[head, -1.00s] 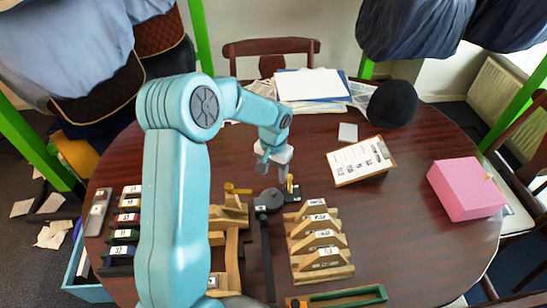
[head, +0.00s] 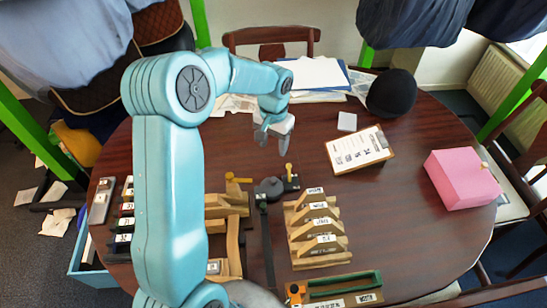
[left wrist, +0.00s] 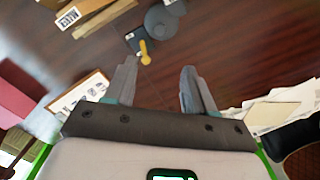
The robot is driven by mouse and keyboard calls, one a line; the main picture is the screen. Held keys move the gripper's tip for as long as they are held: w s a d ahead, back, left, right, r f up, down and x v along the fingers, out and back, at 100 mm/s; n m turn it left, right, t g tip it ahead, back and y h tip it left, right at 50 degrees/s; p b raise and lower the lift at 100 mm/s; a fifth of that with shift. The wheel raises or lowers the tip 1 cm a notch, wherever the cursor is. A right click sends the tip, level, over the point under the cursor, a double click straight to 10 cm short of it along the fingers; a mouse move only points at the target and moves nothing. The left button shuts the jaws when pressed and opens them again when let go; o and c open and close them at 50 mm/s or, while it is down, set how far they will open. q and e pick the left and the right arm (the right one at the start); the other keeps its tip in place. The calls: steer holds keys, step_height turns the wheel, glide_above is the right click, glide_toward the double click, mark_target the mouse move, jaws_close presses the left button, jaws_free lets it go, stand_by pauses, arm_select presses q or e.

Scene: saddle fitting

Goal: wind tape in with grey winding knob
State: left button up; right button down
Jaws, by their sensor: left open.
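A dark grey round piece (head: 270,188), which looks like the winding knob on its housing, sits mid-table. A long dark strip (head: 267,250), which looks like the tape, runs from it toward the near edge. A small yellow peg (head: 288,172) stands on a dark block beside it. The round piece (left wrist: 161,22) and yellow peg (left wrist: 144,54) also show at the top of the left wrist view. My left gripper (head: 272,138) is open and empty, above the table and beyond the round piece. Its spread fingers (left wrist: 157,82) show apart in the wrist view. My right gripper is out of view.
Wooden stepped racks (head: 318,237) stand right of the strip, and a wooden frame with a yellow knob (head: 232,179) stands left. A clipboard (head: 358,150), pink box (head: 461,178) and black cap (head: 392,93) lie to the right. Papers (head: 308,74) lie at the back.

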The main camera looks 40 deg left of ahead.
mark_target(273, 179)
arm_select(q)
step_height(273, 179, down, 16)
steer(key=p, duration=0.3)
steer(key=shift+r, duration=0.15)
steer(key=shift+f, duration=0.25)
steer(key=shift+s+d, duration=0.1)
steer(key=shift+s, duration=0.05)
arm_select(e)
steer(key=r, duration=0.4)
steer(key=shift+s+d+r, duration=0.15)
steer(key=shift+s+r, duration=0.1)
